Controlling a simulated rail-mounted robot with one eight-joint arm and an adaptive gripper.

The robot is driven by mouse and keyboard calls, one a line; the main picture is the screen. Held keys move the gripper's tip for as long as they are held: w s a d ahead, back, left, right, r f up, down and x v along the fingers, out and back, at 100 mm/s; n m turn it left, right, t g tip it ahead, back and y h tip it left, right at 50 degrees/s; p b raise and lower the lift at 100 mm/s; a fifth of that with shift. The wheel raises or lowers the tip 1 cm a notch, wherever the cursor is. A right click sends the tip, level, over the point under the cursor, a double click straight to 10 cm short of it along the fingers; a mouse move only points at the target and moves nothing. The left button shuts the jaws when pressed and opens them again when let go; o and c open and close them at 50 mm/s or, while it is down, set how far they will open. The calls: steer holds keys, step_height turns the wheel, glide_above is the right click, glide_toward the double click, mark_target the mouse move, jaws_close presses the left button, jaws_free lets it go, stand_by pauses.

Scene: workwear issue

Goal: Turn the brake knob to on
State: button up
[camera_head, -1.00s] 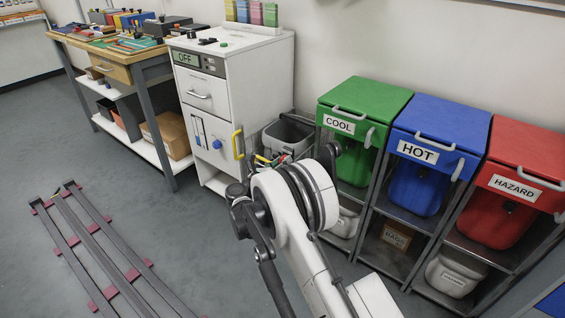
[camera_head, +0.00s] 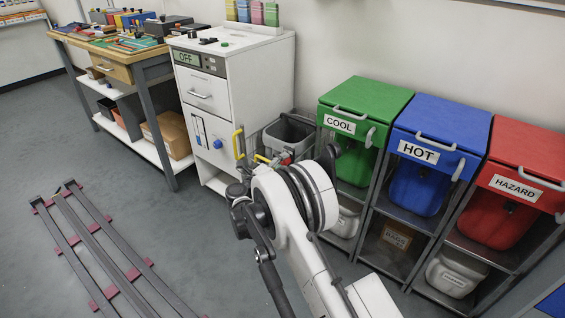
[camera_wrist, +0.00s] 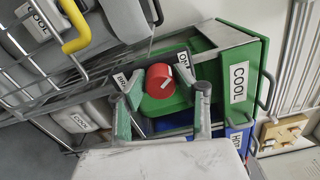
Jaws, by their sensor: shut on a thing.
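The red brake knob (camera_wrist: 160,80) shows in the wrist view, a round red cap with a small white mark on it. The exact contact is partly hidden by the fingers. In the head view my arm hides most of the gripper and the knob.
A wire cart with a yellow handle (camera_wrist: 76,28) stands close to my gripper. The green COOL bin (camera_head: 365,105), blue HOT bin (camera_head: 440,135) and red HAZARD bin (camera_head: 515,185) stand at right. A white cabinet (camera_head: 262,80) is behind. Floor at left holds a rail frame (camera_head: 100,250).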

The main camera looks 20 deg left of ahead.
steer(key=shift+n, duration=0.9)
steer(key=o, duration=1.1)
steer(key=v, duration=1.2)
steer(key=shift+d, duration=0.1)
